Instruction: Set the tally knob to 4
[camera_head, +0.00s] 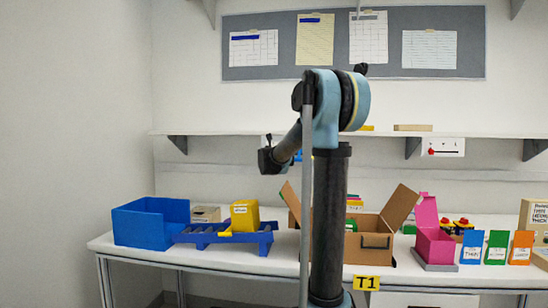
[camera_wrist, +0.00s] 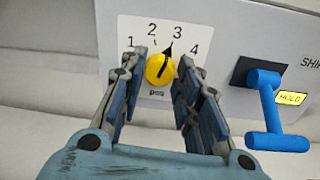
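The tally knob (camera_wrist: 160,69) is a yellow round dial on a white plate (camera_wrist: 126,26) marked 1, 2, 3 and 4 in the wrist view. Its black pointer tilts up and slightly right, toward the 3. My gripper (camera_wrist: 162,62) is open, with one finger on the left of the knob and one on the right. A small gap shows on each side, though contact in depth is hard to tell. In the head view my gripper (camera_head: 268,160) is left of the column, and the knob cannot be made out there.
A blue T-shaped lever (camera_wrist: 268,108) sticks out right of the dial, beside a yellow HOLD label (camera_wrist: 291,98). In the head view, the bench holds a blue bin (camera_head: 145,224), a yellow box (camera_head: 245,215), an open cardboard box (camera_head: 370,240) and a pink box (camera_head: 433,243).

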